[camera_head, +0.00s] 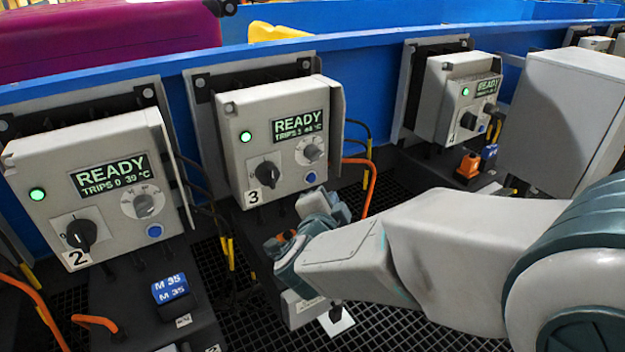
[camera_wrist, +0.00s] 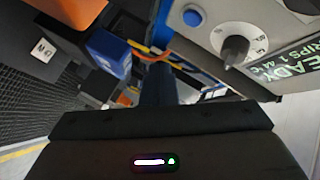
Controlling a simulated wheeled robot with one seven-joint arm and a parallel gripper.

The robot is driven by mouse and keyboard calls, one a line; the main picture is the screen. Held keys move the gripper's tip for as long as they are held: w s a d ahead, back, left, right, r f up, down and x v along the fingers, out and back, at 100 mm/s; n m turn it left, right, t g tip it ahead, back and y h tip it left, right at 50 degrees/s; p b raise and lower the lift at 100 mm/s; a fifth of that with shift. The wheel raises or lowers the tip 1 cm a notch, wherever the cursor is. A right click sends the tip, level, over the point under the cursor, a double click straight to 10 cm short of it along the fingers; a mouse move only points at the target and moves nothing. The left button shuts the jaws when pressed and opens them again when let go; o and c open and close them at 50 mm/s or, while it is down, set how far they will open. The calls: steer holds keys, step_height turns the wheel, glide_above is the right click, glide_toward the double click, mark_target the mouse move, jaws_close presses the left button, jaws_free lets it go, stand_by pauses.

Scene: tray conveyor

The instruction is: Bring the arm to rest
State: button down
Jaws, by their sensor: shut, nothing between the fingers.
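My arm reaches in from the right in the head view, bent over the dark floor grating. Its wrist end is low in front of the control box marked 3 (camera_head: 262,140). The fingers cannot be made out there. In the wrist view my gripper (camera_wrist: 160,78) shows as dark fingers together, pointing away above the dark gripper body. Nothing is between them. The same kind of control box (camera_wrist: 262,35) fills the upper right of the wrist view, with a grey knob, a blue button and a READY display. A gap to the fingers cannot be judged.
Box 2 (camera_head: 95,185) stands to the left and another box (camera_head: 458,100) to the right, both showing READY. A blue M 35 block (camera_head: 170,289) sits low at the left. Orange cables (camera_head: 372,185) hang beside the boxes. A blue rail (camera_head: 345,48) runs behind.

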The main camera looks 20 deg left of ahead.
stand_by(0.7)
steer(key=d+r+n+g+y+p, duration=0.35)
steer(key=d+r+n+p, duration=0.35)
steer(key=r+p, duration=0.6)
steer(key=s+d+r+n+g+h+p, duration=0.1)
steer(key=s+d+r+g+h+p, duration=0.1)
steer(key=s+d+r+g+p, duration=0.2)
steer(key=s+d+r+n+g+h+p, duration=0.2)
steer(key=s+d+r+g+p, duration=0.3)
steer(key=s+d+p, duration=0.5)
steer(key=s+d+h, duration=0.1)
steer(key=s+d, duration=0.2)
steer(key=d, duration=0.5)
steer(key=shift+r+p, duration=0.25)
steer(key=shift+p, duration=0.15)
steer(key=shift+w, duration=0.1)
